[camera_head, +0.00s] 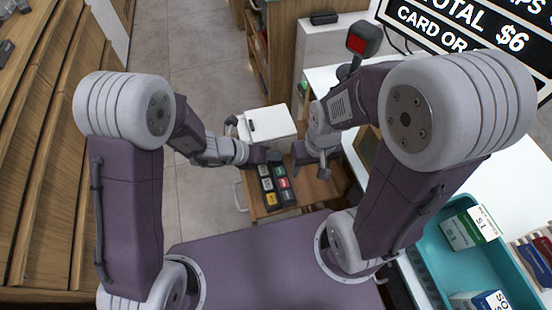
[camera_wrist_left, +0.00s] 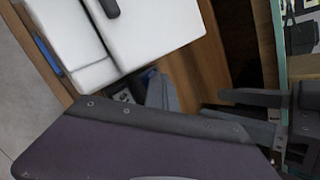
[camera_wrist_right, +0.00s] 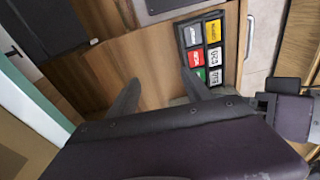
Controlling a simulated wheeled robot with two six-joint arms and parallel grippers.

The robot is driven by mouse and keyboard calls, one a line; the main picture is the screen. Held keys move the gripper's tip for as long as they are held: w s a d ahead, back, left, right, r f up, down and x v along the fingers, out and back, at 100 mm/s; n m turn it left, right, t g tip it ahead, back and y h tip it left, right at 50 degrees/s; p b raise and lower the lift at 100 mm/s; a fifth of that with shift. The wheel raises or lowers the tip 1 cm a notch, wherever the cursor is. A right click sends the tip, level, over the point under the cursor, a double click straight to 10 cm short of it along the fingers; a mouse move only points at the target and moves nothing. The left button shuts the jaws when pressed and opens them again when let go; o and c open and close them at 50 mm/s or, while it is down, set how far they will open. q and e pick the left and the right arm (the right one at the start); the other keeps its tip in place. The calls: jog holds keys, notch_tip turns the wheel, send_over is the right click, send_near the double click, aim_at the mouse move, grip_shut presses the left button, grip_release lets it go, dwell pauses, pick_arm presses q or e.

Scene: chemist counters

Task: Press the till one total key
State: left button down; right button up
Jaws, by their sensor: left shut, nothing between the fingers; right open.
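The till keypad (camera_head: 275,190), a black block with two columns of coloured keys, lies on the wooden counter. In the right wrist view its yellow key (camera_wrist_right: 213,28), red key (camera_wrist_right: 196,59), green key (camera_wrist_right: 201,75) and white keys show; I cannot read which is the total key. My left gripper (camera_head: 273,155) is shut and empty by the keypad's far end; its fingers show in the left wrist view (camera_wrist_left: 160,91). My right gripper (camera_head: 299,157) is open and empty to the keypad's right; its spread fingers frame bare wood in the right wrist view (camera_wrist_right: 160,88).
A white device (camera_head: 267,122) stands behind the keypad, close to the left gripper. A teal tray (camera_head: 430,250) with boxes is on the white counter at right. A small red-screened terminal (camera_head: 363,40) stands beyond the right arm. Bare wood (camera_head: 318,192) lies right of the keypad.

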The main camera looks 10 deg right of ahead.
pick_arm(q)
jog(key=shift+r, duration=0.15)
jog(key=shift+r+p, duration=0.6)
jog(key=shift+r, duration=0.05)
notch_tip(320, 180, up, 5)
jog(key=p, duration=0.4)
jog(key=shift+r+p, duration=0.1)
jog(key=shift+p, duration=0.25)
